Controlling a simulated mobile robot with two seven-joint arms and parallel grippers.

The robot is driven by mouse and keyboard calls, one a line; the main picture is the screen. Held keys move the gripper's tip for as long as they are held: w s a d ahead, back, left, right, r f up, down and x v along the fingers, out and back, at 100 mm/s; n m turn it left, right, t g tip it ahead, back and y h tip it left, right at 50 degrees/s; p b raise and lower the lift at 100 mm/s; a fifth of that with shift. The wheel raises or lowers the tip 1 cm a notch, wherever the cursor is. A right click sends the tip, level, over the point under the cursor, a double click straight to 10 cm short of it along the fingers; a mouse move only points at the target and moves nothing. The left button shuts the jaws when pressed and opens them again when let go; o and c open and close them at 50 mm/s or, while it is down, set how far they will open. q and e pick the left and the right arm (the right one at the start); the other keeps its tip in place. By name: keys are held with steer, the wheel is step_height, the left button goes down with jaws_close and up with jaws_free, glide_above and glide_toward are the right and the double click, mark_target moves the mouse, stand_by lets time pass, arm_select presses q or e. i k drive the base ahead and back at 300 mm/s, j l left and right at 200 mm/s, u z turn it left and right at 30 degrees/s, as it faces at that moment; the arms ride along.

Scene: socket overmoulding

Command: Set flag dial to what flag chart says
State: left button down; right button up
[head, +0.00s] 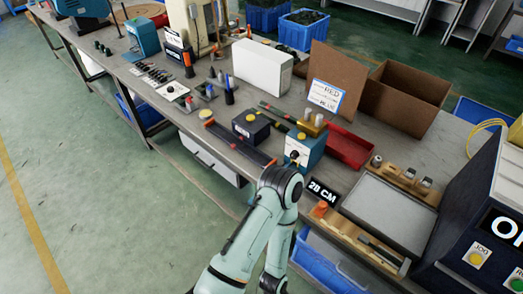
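A blue box (309,144) on the bench front has a pale face with a dark round knob (294,157), which looks like a dial. Its setting is too small to tell. A white plate (172,91) farther left also bears a dark knob. I cannot tell which is the flag dial. One of my arms rises from the bottom below the blue box; neither gripper shows.
An open cardboard box (402,97), a red tray (348,147) and a white box (262,66) stand toward the back. A "28 CM" sign (323,191) and a grey tray (390,212) lie right of the blue box. A dark machine with buttons (480,225) stands far right.

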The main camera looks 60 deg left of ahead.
mark_target(293, 155)
steer(key=u, duration=1.55)
